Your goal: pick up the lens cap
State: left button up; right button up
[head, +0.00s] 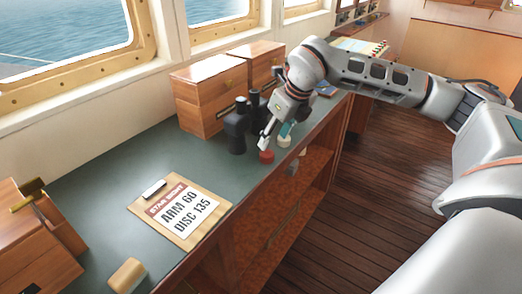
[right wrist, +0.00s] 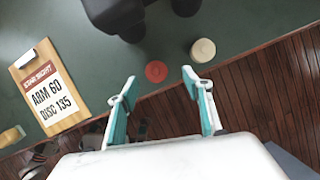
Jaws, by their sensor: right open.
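A small red round cap (head: 266,157) lies on the green counter top near its front edge. A cream round piece (head: 284,141) sits just to its right. I cannot tell for sure which is the lens cap; the flat red one looks most like it. My right gripper (head: 275,137) is open and empty, pointing down above these two. In the right wrist view the red cap (right wrist: 156,72) shows between and just beyond the fingertips (right wrist: 158,82), apart from them. The cream piece (right wrist: 203,50) lies beyond the right finger. My left gripper is not in view.
Black binoculars (head: 238,130) stand close behind the red cap. Wooden boxes (head: 211,92) are against the window wall. A clipboard (head: 181,209) lies to the left, with a wooden box (head: 36,245) farther left. The counter (head: 120,185) is clear between them.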

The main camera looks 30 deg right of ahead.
aim_at(268, 151)
jog(key=shift+s+a+f, duration=0.1)
jog(key=shift+s+f, duration=0.25)
jog(key=shift+f, duration=0.15)
jog(key=x, duration=0.5)
jog(key=shift+w+a+f, duration=0.25)
jog(key=shift+a+f, duration=0.05)
jog(key=shift+a, duration=0.05)
jog(key=c, duration=0.8)
